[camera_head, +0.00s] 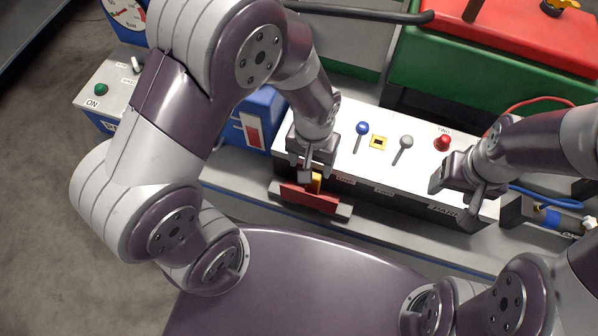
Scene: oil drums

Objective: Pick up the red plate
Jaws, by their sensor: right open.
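The red plate (310,199) is a narrow dark red strip on a grey bar in front of the white panel, left of the picture's middle. My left gripper (308,178) points down right above and behind it, beside a small orange piece (317,181). The arm and hand hide part of this spot, so I cannot tell whether the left fingers are open or touch the plate. My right gripper (459,189) is open at the right end of the white panel, well apart from the red plate.
The white panel (379,165) carries a blue knob (362,128), a grey knob (406,141) and a red knob (442,142) between my arms. A blue box (262,106) stands left of it. A green box with a red top (540,37) stands behind. A blue cable lies right.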

